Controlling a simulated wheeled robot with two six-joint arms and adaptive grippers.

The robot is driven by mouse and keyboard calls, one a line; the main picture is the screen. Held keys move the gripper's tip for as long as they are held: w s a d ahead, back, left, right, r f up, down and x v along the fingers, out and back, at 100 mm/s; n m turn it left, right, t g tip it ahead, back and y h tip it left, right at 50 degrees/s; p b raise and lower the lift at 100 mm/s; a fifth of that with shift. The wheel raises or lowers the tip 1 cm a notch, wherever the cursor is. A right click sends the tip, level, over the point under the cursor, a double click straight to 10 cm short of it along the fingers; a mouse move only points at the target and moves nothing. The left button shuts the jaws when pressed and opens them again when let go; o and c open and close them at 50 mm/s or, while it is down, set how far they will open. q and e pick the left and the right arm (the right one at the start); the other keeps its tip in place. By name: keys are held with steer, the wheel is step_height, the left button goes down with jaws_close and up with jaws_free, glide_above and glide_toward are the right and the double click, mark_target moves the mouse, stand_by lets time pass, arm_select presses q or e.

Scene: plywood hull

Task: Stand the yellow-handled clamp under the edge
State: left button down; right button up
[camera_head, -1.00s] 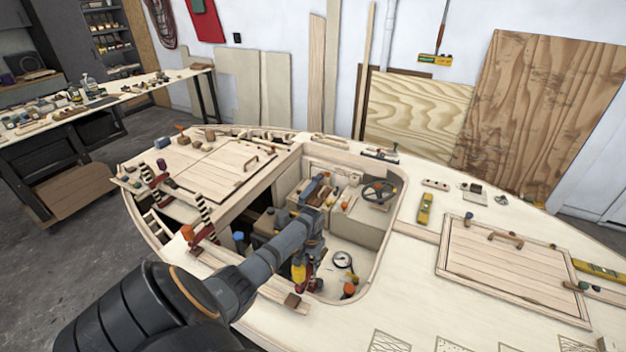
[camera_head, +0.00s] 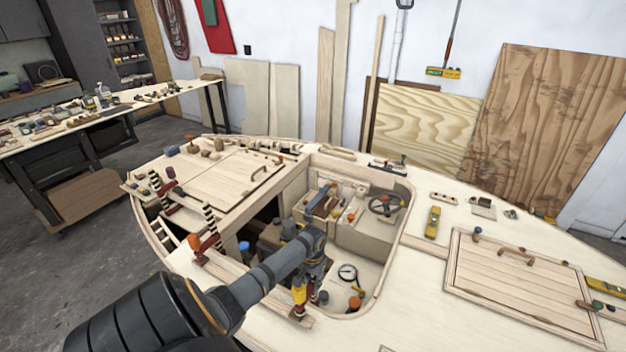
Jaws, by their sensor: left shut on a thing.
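The yellow-handled clamp (camera_head: 299,296) hangs at my left gripper (camera_head: 307,282), by the near edge (camera_head: 263,290) of the open well in the plywood hull. The gripper is shut on the clamp and points down. The clamp's yellow handle and some red parts show; the rest is hidden or too small to make out. I cannot tell whether the clamp touches the edge. My right gripper is out of view.
Red clamps (camera_head: 205,243) stand along the hull's left side. A round gauge (camera_head: 347,272) and an orange-topped item (camera_head: 355,303) are in the well, right of the gripper. A hatch panel (camera_head: 522,283) lies on the right deck.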

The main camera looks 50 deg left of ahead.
arm_select(q)
steer(key=c, duration=1.1)
jaws_free()
step_height(320, 180, up, 12)
steer(key=shift+r, duration=0.1)
